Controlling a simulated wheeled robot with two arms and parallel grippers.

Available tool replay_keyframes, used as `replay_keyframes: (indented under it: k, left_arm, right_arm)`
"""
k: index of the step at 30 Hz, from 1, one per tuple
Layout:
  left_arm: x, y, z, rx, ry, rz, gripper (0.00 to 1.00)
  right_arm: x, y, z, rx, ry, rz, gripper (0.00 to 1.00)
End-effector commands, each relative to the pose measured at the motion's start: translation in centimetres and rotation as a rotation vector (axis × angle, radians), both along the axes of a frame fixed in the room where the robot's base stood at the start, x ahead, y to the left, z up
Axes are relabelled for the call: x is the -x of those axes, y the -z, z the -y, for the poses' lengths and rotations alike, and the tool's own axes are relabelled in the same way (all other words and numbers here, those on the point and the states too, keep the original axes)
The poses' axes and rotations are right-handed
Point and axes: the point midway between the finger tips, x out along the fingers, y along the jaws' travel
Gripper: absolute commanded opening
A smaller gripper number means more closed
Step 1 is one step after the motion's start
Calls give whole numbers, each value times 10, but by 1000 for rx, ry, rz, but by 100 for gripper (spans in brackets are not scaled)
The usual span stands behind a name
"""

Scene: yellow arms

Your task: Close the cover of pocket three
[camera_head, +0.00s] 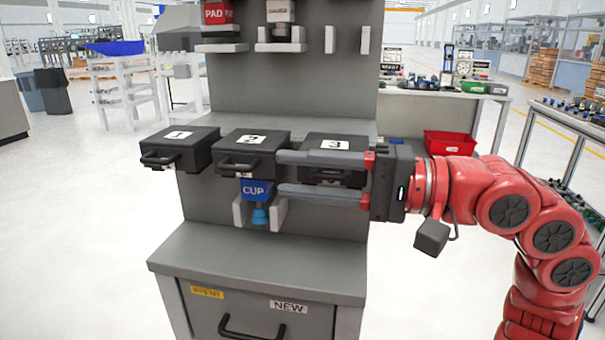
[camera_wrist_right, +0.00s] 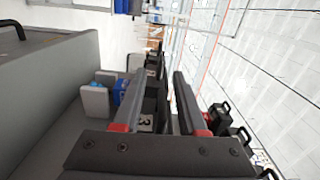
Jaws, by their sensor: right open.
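Pocket three is a black box (camera_head: 350,140) with a white "3" label on its top, at the right end of a row of pockets on the grey stand. Its top looks roughly level in the head view; whether the cover is fully down I cannot tell. My right gripper (camera_head: 280,174) is open and empty, its grey fingers one above the other, pointing left across the front of pocket three. They hide part of its front and handle. My left gripper is not in view.
Black pockets one (camera_head: 180,140) and two (camera_head: 250,143) sit to the left, with front handles. A blue CUP holder (camera_head: 257,189) is below pocket two. The stand's grey lower ledge (camera_head: 260,258) is bare. A red bin (camera_head: 450,143) stands behind my right arm.

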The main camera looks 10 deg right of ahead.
Motion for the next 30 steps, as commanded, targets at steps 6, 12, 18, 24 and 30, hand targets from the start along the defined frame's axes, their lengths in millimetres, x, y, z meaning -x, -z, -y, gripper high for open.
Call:
replay_keyframes:
  k: [6,12,18,24,30]
  left_arm:
    - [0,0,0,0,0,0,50]
    - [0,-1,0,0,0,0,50]
    - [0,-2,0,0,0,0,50]
    - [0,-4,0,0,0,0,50]
    - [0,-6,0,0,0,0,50]
  right_arm:
    - [0,0,0,0,0,0,41]
    - [3,0,14,-1,4,-1,41]
    - [17,-1,59,-2,7,-2,41]
    - [35,-1,110,-2,6,-2,41]
    - [48,0,147,0,2,-1,41]
